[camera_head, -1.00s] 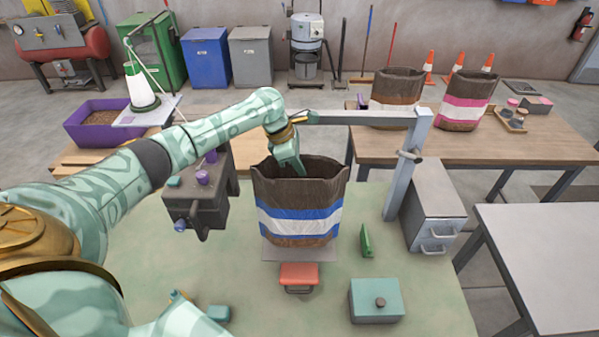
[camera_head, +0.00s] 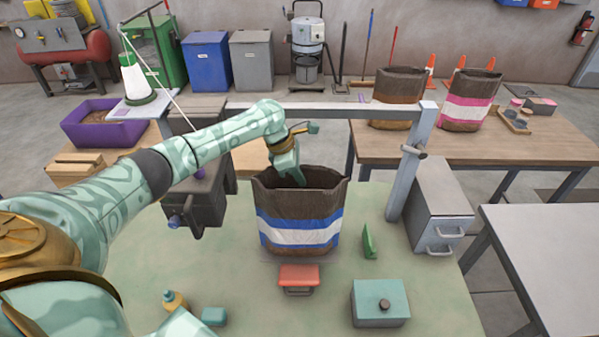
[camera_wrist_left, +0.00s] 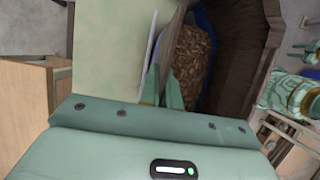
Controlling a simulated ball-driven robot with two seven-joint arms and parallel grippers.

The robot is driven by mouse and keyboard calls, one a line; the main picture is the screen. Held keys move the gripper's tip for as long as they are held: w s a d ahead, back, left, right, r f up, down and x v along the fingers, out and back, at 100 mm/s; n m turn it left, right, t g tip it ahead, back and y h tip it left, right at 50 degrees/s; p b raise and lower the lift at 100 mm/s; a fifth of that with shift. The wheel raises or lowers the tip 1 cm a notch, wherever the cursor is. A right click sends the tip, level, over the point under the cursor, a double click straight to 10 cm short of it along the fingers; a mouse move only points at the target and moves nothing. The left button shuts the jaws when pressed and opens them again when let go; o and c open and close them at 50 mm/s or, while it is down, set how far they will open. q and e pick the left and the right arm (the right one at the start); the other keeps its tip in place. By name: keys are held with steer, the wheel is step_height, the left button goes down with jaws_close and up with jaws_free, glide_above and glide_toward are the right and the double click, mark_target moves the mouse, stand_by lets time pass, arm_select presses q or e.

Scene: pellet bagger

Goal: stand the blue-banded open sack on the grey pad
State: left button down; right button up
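The blue-banded open sack (camera_head: 299,232) stands upright in the middle of the green bench, over the grey pad (camera_head: 268,257). The pad shows only as a thin strip around the sack's base; I cannot tell whether the base bears fully on it. Brown pellets (camera_wrist_left: 187,70) lie inside the sack (camera_wrist_left: 235,60).
A red-topped block (camera_head: 298,275) sits just in front of the pad. A green upright piece (camera_head: 369,242) and a teal box (camera_head: 380,303) are to the right. A grey post (camera_head: 408,165) with a crossbar stands behind right, and a dark machine (camera_head: 198,195) left.

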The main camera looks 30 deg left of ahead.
arm_select(q)
steer(key=shift+f, duration=0.3)
steer(key=c, duration=1.5)
jaws_free()
steer(key=shift+f, duration=0.1)
steer(key=shift+c, duration=0.2)
steer(key=shift+f, duration=0.1)
